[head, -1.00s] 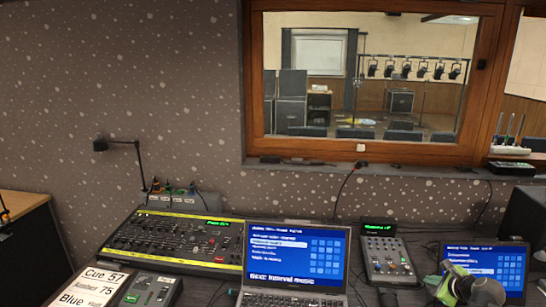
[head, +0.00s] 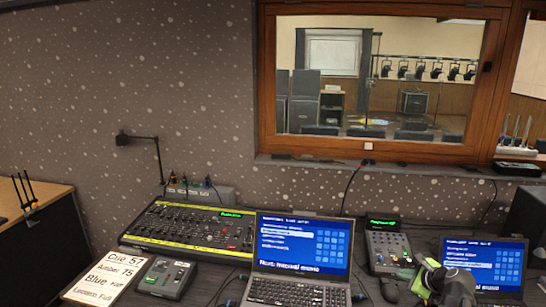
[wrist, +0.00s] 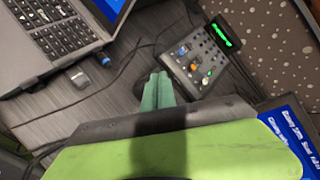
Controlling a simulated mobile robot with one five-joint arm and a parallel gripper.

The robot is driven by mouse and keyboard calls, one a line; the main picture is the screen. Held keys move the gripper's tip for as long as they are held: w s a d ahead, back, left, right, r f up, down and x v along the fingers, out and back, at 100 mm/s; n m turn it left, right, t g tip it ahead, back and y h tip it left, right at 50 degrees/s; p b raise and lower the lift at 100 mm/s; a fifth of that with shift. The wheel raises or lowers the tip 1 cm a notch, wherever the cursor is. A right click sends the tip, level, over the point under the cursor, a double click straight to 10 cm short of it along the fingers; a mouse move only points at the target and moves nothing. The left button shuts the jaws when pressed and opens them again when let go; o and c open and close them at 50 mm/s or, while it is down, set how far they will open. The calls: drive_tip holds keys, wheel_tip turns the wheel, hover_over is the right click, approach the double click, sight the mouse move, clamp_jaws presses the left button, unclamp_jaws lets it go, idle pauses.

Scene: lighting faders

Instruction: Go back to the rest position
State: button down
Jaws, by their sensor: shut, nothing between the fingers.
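My gripper (head: 426,278) shows at the lower right in the head view, in front of the right laptop. In the wrist view its green fingers (wrist: 157,92) are together with nothing between them, above the dark desk. A small fader console (head: 391,247) with a green display stands just behind and left of it in the head view. The same console (wrist: 205,62) is to the right of the fingertips in the wrist view, and the fingers appear apart from it. A cue card (head: 104,278) with "Cue 57" lies beside a small fader box (head: 163,277) at the lower left.
A large mixing desk (head: 190,232) stands left of the middle laptop (head: 303,250). The right laptop (head: 482,266) is partly behind my arm. A desk lamp (head: 140,139) stands at the back left. Cables lie on the desk. A mouse (head: 389,289) lies near my gripper.

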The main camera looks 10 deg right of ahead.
drive_tip(key=w+a+n+g+y+p, duration=0.1)
drive_tip(key=w+a+n+g, duration=0.15)
drive_tip(key=a, duration=0.85)
drive_tip(key=w+a+f+n+g+y+p, duration=0.1)
drive_tip(key=a+n, duration=0.3)
drive_tip(key=a, duration=0.6)
drive_tip(key=w+a+n+g+y+p, duration=0.1)
drive_tip(key=a+n, duration=0.3)
drive_tip(key=a, duration=0.7)
drive_tip(key=s+a+f+n+g, duration=0.1)
drive_tip(key=s+a+n, duration=0.1)
drive_tip(key=s+a+n+g+h+p, duration=0.1)
drive_tip(key=s+a+n, duration=0.1)
drive_tip(key=a+n, duration=0.1)
drive_tip(key=s+a+f+n+g, duration=0.1)
drive_tip(key=s+a+n, duration=0.1)
drive_tip(key=n, duration=0.1)
drive_tip(key=shift+s+a+f+n+g+h, duration=0.2)
drive_tip(key=shift+a+f+n+g+h, duration=0.05)
drive_tip(key=shift+a+f+h, duration=0.1)
drive_tip(key=s+d+n+g+h, duration=0.1)
drive_tip(key=s+d+n, duration=0.1)
drive_tip(key=s+d+f+n+g+h, duration=0.1)
drive_tip(key=s+d+n, duration=0.1)
drive_tip(key=n, duration=0.1)
drive_tip(key=shift+s+d, duration=0.1)
drive_tip(key=shift+s, duration=0.1)
drive_tip(key=shift+s+d+n, duration=0.1)
drive_tip(key=shift+s+n, duration=0.15)
drive_tip(key=shift+n, duration=0.45)
